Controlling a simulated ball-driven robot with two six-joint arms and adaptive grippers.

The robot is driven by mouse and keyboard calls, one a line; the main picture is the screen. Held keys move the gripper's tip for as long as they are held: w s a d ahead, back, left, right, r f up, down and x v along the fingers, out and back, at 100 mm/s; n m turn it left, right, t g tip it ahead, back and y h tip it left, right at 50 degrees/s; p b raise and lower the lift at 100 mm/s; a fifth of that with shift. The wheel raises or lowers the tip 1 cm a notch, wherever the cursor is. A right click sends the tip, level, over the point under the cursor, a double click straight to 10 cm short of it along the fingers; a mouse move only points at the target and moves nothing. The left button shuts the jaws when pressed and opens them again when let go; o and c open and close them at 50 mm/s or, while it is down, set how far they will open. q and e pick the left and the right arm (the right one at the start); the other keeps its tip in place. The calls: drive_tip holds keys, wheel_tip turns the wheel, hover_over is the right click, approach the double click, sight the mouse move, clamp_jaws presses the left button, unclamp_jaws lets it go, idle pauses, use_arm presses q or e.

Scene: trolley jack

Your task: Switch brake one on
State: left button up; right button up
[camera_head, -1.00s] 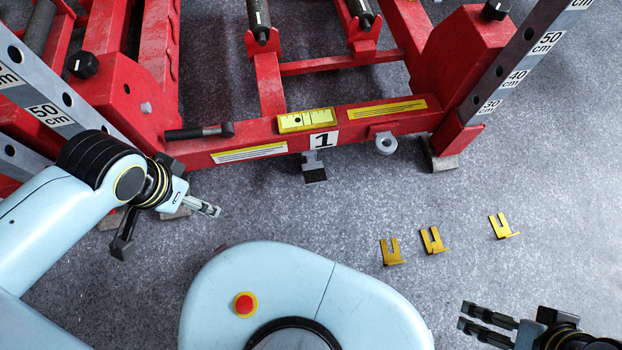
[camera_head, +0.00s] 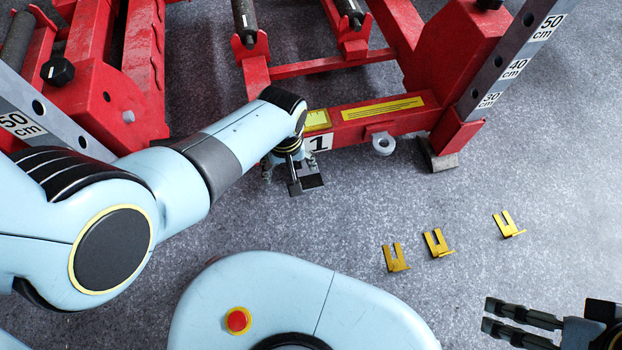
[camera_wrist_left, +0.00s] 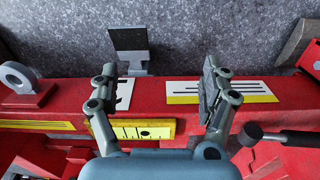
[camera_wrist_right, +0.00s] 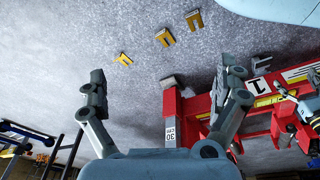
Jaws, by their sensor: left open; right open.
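The trolley jack's red frame (camera_head: 385,122) carries a white label marked 1 (camera_head: 319,143). A black pedal on a grey bracket (camera_head: 311,182) sticks out below the label; it also shows in the left wrist view (camera_wrist_left: 128,40). I cannot tell whether it is up or pressed. My left gripper (camera_head: 285,176) is open and empty beside the pedal, partly hidden by its arm. In the left wrist view its fingers (camera_wrist_left: 160,72) straddle the red beam near the label, with the pedal beyond the fingertips. My right gripper (camera_head: 492,316) is open and empty over bare floor, far from the jack.
Several yellow forked brackets (camera_head: 436,243) lie on the grey floor at the right. A grey ring lug (camera_head: 383,144) sticks out from the beam right of the label. The right floor is mostly clear.

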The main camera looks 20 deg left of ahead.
use_arm(q)
drive_tip(key=w+d, duration=0.3)
drive_tip(key=b, duration=0.3)
hover_over(311, 182)
drive_tip(key=shift+n, duration=0.3)
wheel_tip(311, 182, down, 4)
drive_tip(key=shift+s+f, duration=0.15)
drive_tip(key=shift+f, duration=0.05)
wheel_tip(311, 182, down, 4)
drive_tip(key=b, duration=0.3)
drive_tip(key=shift+r, duration=0.2)
drive_tip(key=shift+f+b, duration=0.9)
drive_tip(key=shift+b, duration=0.15)
drive_tip(key=shift+f+b, duration=0.4)
drive_tip(key=shift+f, duration=0.25)
use_arm(e)
drive_tip(key=w+a+f+t, duration=0.1)
drive_tip(key=w+f+t, duration=0.2)
drive_tip(key=f+t, duration=0.2)
drive_tip(key=t, duration=0.3)
drive_tip(key=shift+a+t+y, duration=0.4)
drive_tip(key=shift+w, duration=0.1)
